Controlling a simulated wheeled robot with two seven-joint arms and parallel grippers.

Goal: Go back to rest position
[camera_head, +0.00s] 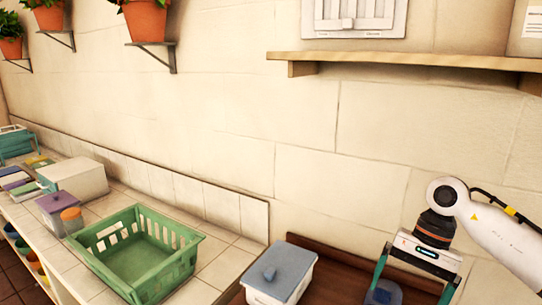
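My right gripper (410,293) is at the lower right, with its arm coming in from the right edge. It points down, and its two teal fingers are wide apart. A blue rounded object (388,293) shows by its left finger, partly cut off by the lower edge of the picture. I cannot tell whether the finger touches it. I see nothing held between the fingers. My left gripper is not in view.
A white box with a grey-blue lid (280,272) stands left of the gripper on a brown surface (335,273). A green basket (140,252) sits empty on the tiled counter. Other boxes (76,179) stand farther left. A wooden shelf (400,61) juts from the wall above.

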